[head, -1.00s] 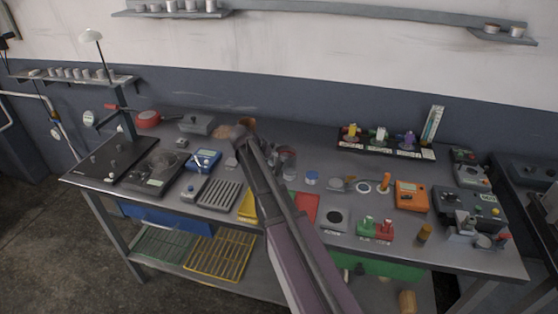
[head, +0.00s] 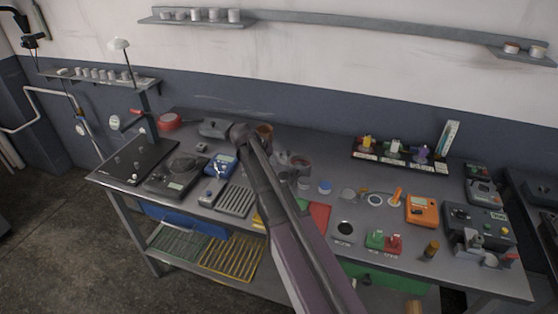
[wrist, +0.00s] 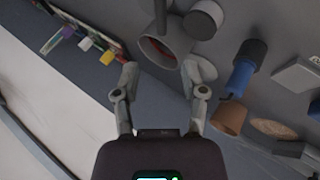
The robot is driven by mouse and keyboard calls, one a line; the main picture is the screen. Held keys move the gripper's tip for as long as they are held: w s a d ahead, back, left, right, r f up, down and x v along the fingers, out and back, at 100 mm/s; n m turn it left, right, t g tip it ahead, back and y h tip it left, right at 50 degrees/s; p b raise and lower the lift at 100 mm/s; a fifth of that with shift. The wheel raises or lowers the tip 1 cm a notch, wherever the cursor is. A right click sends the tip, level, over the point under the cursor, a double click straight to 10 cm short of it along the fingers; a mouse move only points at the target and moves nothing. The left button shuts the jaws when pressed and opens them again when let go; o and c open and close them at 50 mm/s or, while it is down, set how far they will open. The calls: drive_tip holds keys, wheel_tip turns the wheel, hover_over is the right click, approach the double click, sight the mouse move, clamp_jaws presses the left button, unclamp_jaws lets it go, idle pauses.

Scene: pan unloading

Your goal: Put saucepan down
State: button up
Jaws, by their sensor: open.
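The red pan (head: 168,122), which I take for the saucepan, rests at the back left of the workbench, with a red handle (head: 137,113) beside it to the left. My gripper (wrist: 160,76) is open in the wrist view, with nothing seen between its fingertips. In the head view my arm hides the gripper, and the arm's far end is right of the pan, apart from it. A grey pot (wrist: 176,56) with a reddish inside lies just beyond the fingertips in the wrist view.
A grey dish (head: 213,128) sits left of my arm's end. A brown cup (head: 263,131) is right of it and also shows in the wrist view (wrist: 230,116). A rack (head: 400,157) of coloured items stands at the back right. The workbench (head: 270,226) is crowded.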

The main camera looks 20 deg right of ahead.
idle(0.6)
drive_tip(key=s+f+y, duration=0.1)
drive_tip(key=s, duration=0.2)
drive_tip(key=s+f+n+y, duration=0.1)
drive_tip(key=s, duration=0.3)
drive_tip(key=s+a+f+y, duration=0.1)
drive_tip(key=s, duration=0.3)
drive_tip(key=shift+s+n+g, duration=0.25)
drive_tip(key=shift+n+g, duration=0.05)
drive_tip(key=shift+n, duration=0.1)
drive_tip(key=s+a+n+y, duration=0.1)
drive_tip(key=s+a+y, duration=0.1)
drive_tip(key=s, duration=0.4)
drive_tip(key=s+a+f+n+y, duration=0.1)
drive_tip(key=s+a+n+y, duration=0.1)
drive_tip(key=s, duration=0.5)
drive_tip(key=shift+s+a+f+y, duration=0.15)
drive_tip(key=shift+s+f+y, duration=0.15)
drive_tip(key=shift+y, duration=0.3)
drive_tip(key=shift+c, duration=1)
